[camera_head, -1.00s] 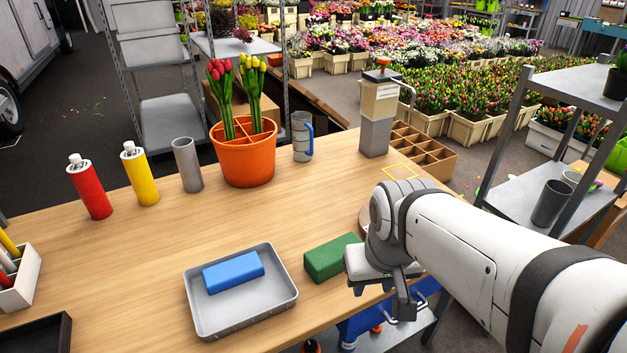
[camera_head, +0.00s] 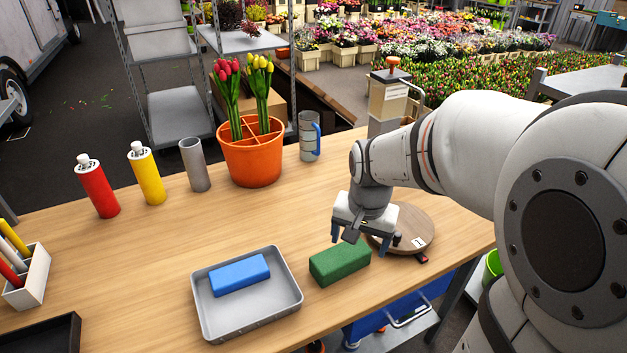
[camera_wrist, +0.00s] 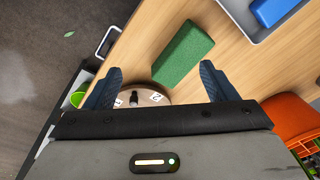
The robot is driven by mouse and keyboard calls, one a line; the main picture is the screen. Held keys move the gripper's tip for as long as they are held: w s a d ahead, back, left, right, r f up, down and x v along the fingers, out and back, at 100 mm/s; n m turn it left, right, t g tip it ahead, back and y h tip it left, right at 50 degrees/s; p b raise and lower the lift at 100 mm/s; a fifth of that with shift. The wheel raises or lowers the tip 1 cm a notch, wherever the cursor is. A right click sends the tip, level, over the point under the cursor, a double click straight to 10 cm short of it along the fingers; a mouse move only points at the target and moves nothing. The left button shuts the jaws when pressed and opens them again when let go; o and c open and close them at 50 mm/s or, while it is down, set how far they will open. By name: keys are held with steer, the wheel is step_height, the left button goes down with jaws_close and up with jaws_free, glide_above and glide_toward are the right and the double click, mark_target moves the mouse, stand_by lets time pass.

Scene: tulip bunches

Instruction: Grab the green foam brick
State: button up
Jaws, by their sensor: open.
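The green foam brick (camera_head: 340,263) lies on the wooden table, just right of the grey tray. It also shows in the wrist view (camera_wrist: 183,54), ahead of the fingertips and between their lines. My gripper (camera_head: 350,232) is open and empty, above the table and behind the brick in the head view. In the wrist view its two dark fingers (camera_wrist: 160,85) are spread apart, and the brick is clear of them.
A grey tray (camera_head: 288,305) holds a blue brick (camera_head: 239,275). A round wooden turntable (camera_head: 412,228) sits right of my gripper. An orange pot (camera_head: 252,163) of tulips, a grey cup (camera_head: 195,165) and bottles stand further back. The table's middle is clear.

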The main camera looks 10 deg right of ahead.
steer(key=shift+o, duration=0.9)
steer(key=w+f+m+p, duration=0.1)
steer(key=w+f+m, duration=0.1)
steer(key=w, duration=0.3)
steer(key=shift+w+f+m+g, duration=0.25)
steer(key=shift+f+m+g, duration=0.05)
steer(key=shift+m, duration=0.3)
steer(key=m+p, duration=0.2)
steer(key=m, duration=0.2)
glide_toward(342, 254)
steer(key=shift+w+d+f+g, duration=0.3)
steer(key=shift+w+d+g, duration=0.1)
steer(key=shift+w, duration=0.15)
steer(key=shift+w+f+m, duration=0.15)
steer(key=shift+f+m, duration=0.15)
steer(key=shift+f, duration=0.05)
steer(key=shift+s+a+f+p, duration=0.15)
steer(key=shift+f+p, duration=0.15)
steer(key=shift+f, duration=1)
steer(key=shift+s+a+f+p, duration=0.1)
steer(key=shift+a+f+p, duration=0.15)
steer(key=shift+f, duration=1.1)
steer(key=shift+s+a+f+p, duration=0.1)
steer(key=shift+f+p, duration=0.2)
steer(key=shift+f, duration=1)
steer(key=shift+c, duration=0.6)
steer(key=c, duration=0.9)
steer(key=shift+c, duration=0.2)
